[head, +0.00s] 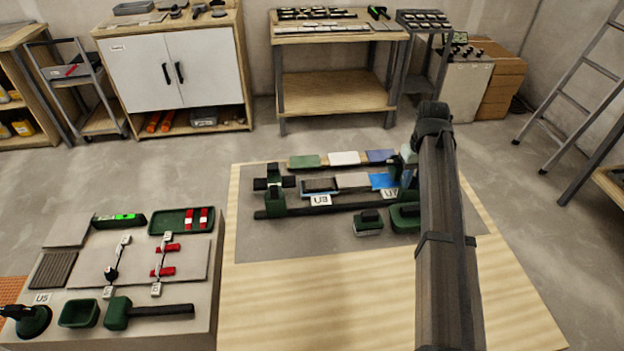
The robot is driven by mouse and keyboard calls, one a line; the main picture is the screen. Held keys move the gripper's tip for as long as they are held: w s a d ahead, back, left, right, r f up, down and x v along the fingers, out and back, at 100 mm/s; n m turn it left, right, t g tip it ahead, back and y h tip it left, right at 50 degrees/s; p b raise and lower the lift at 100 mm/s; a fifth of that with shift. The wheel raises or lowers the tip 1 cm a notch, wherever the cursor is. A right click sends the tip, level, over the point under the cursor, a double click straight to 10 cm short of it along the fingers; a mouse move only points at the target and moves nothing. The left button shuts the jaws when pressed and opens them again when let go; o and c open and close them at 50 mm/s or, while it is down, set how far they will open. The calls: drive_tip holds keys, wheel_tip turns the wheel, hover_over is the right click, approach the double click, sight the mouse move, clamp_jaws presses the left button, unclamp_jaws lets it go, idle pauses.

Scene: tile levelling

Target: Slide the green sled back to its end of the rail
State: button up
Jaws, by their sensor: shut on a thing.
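A dark rail (325,209) runs left to right over the grey mat on the wooden bench. A green block with a black crosspiece (273,198) stands at the rail's left end. The green sled (409,184) is at the right part of the rail, mostly hidden by my arm. My gripper (408,164) is down at it and shut on it, with the fingertips too small and covered to see clearly. A white label marked U3 (321,200) sits near the rail's middle, and another label (390,192) is close to the sled.
Behind the rail lie green, white (344,158) and blue tiles on a strip. In front of it are a green-topped block (368,222) and a green tray (403,220). A grey side table at left holds a mallet (150,311) and other tools. The bench front is clear.

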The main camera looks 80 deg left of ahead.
drive_tip(key=shift+w+a, duration=0.1)
drive_tip(key=shift+w, duration=3.5)
drive_tip(key=o, duration=0.9)
drive_tip(key=shift+c, duration=0.2)
drive_tip(key=shift+r, duration=0.1)
wheel_tip(320, 180, up, 7)
